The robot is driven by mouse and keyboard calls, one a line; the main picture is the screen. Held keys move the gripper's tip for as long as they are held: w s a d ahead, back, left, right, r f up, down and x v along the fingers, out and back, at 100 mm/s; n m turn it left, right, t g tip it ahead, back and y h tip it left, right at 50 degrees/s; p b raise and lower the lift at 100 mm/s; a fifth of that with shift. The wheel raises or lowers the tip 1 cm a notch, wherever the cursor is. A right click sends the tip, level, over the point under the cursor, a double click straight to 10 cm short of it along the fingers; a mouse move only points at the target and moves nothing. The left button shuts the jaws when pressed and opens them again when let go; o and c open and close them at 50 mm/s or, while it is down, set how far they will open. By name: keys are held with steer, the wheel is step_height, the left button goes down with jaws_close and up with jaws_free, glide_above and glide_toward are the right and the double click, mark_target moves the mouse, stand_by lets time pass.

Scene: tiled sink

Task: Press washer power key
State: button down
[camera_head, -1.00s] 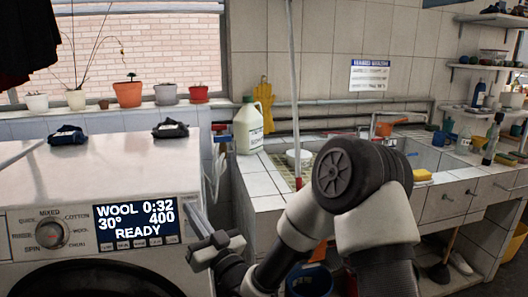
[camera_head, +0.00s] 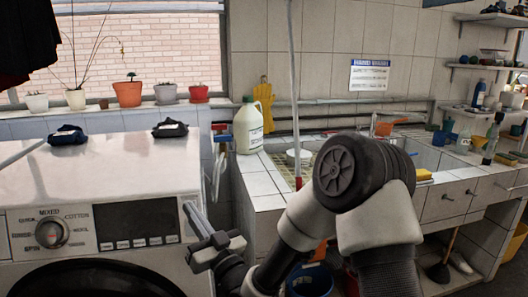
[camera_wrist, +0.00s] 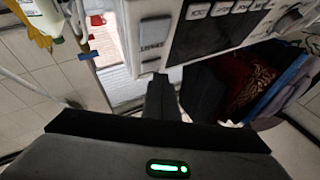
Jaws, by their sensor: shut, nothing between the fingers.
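The white washer (camera_head: 110,170) stands at the left in the head view, with a round dial (camera_head: 52,232) and a dark, blank display (camera_head: 138,220) on its front panel. Small keys (camera_head: 140,242) run along the display's lower edge. My gripper (camera_head: 188,208) is shut and empty at the panel's right end, beside the display. It hides part of the panel there. In the wrist view, a labelled key (camera_wrist: 155,33) sits beside the dark display, just beyond my fingertips. Its label is hard to read, and I cannot tell whether the fingertips touch the panel.
Two dark cloth bundles (camera_head: 67,135) (camera_head: 170,128) lie on the washer top. A tiled sink counter (camera_head: 262,183) with a white jug (camera_head: 248,127) stands to the right. Potted plants (camera_head: 128,93) line the window sill. A blue bucket (camera_head: 309,281) is below my arm.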

steer(key=s+d+r, duration=0.1)
steer(key=s+r, duration=0.1)
steer(key=s, duration=0.3)
steer(key=shift+s+d, duration=0.2)
steer(key=shift+s, duration=0.1)
stand_by(0.4)
